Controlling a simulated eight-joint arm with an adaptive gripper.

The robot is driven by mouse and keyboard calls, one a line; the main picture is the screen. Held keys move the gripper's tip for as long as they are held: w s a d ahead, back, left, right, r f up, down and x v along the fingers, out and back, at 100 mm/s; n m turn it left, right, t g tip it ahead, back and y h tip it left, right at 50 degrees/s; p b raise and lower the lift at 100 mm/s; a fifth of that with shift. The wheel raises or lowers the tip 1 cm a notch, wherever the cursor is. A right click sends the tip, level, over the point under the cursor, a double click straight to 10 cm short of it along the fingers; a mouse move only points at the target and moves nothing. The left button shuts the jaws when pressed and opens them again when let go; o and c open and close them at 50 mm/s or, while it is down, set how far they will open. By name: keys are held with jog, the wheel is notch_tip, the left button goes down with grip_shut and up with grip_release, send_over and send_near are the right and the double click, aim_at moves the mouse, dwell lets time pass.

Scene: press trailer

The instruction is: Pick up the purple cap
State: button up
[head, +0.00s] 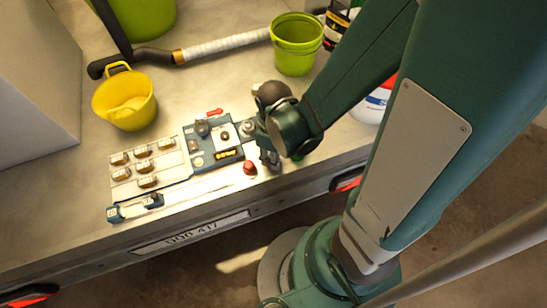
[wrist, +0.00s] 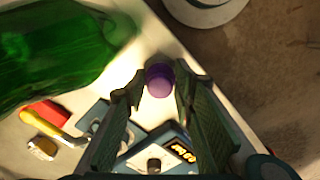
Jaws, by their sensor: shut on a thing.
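The purple cap (wrist: 159,79) is small and round and sits between the two fingertips of my gripper (wrist: 160,84) in the wrist view. The fingers are shut on it, one at each side. In the head view my gripper (head: 269,158) is low over the front edge of the pale trailer bed, just right of the blue device panel. The cap is hidden there behind the gripper and arm. I cannot tell whether the cap is clear of the surface.
A green bottle (wrist: 50,45) lies left of the fingers. The blue panel (head: 213,143) and a red knob (head: 250,168) are close to the gripper. A yellow bucket (head: 125,100) and a green bucket (head: 296,44) stand farther back. The bed's front edge is near.

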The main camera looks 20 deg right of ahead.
jog(key=shift+r, duration=0.15)
jog(key=shift+r+p, duration=2)
jog(key=shift+r, duration=2.85)
